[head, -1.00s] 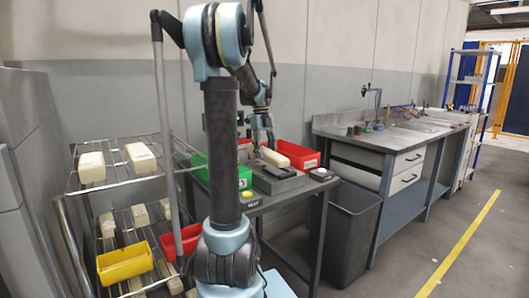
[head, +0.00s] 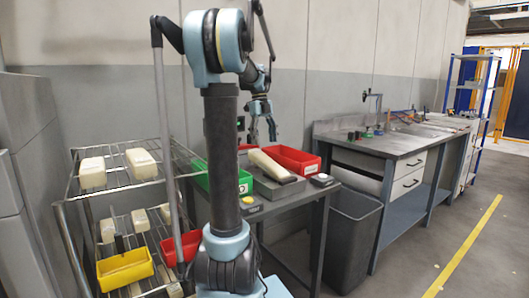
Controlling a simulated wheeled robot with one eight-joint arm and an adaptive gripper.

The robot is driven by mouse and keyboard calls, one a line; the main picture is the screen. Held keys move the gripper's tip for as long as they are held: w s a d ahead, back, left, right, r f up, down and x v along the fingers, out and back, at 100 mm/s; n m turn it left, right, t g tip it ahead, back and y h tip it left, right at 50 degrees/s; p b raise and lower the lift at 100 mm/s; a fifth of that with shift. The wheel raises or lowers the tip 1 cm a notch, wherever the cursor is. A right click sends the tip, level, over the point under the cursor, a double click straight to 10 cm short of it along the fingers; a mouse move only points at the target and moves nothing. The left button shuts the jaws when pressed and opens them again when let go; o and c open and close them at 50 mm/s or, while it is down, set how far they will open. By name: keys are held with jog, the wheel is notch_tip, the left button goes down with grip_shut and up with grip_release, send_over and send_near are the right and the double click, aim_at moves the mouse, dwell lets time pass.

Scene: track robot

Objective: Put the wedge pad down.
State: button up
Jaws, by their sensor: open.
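The wedge pad (head: 267,163), a cream block with a dark end at its near right, lies on the grey fixture (head: 262,187) on the small workbench. It slopes a little in the picture; how firmly it rests there is too small to tell. My gripper (head: 263,134) hangs above the pad with its fingers apart and empty. A clear gap shows between the fingertips and the pad.
A red bin (head: 307,161) stands behind the fixture and a green bin (head: 201,178) to its left. A wire rack (head: 112,178) with cream blocks stands at the left. A grey waste bin (head: 352,235) stands right of the bench.

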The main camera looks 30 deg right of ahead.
jog(key=v, duration=0.5)
jog(key=shift+w+r, duration=0.1)
jog(key=shift+r, duration=0.2)
